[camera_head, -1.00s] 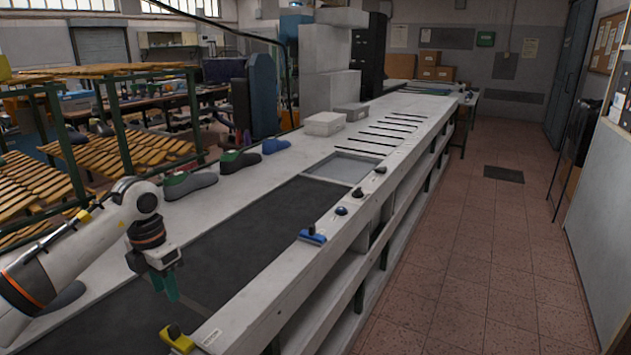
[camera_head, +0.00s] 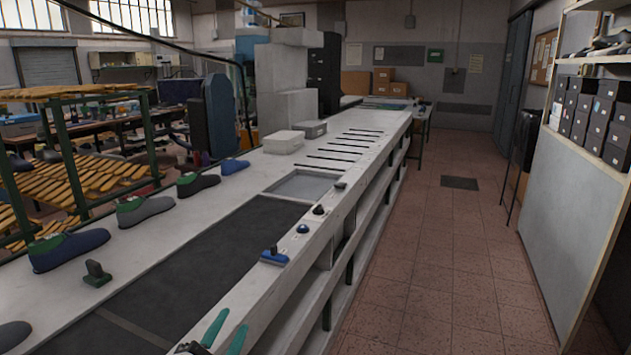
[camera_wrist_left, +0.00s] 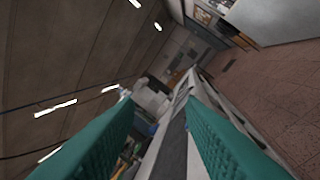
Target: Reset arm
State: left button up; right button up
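My left gripper (camera_head: 232,322) shows at the bottom edge of the head view, over the near right edge of the long workbench (camera_head: 236,325). Its two teal fingers point up and stand apart with nothing between them. In the left wrist view the same gripper (camera_wrist_left: 158,100) is open and empty, with ceiling lights and the room beyond it. The rest of my left arm is below the head view. My right gripper is in neither view.
Shoe lasts stand along the bench's left side: blue (camera_head: 70,250), grey-green (camera_head: 145,209) and dark (camera_head: 198,184). A small black-and-green item (camera_head: 97,273) stands near them. A blue-handled tool (camera_head: 273,256) lies on the right edge.

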pick_arm(q)
jog(key=s+a+f+n+g+y, duration=0.5)
jog(key=f+n, duration=0.2)
jog(key=f, duration=0.3)
jog(key=s+f+n+g, duration=0.2)
jog(key=s+f+g, duration=0.4)
jog(key=s, duration=0.5)
jog(key=s+f+n+g, duration=0.3)
jog(key=s+f+g, duration=0.25)
jog(key=s, duration=0.55)
notch_tip(320, 180, down, 28)
jog(key=s, duration=0.2)
jog(key=s+a+f+g, duration=0.2)
jog(key=s+a+f, duration=0.1)
jog(key=s+f, duration=1.2)
jog(key=shift+s+a+m, duration=0.25)
jog(key=shift+a+m, duration=0.15)
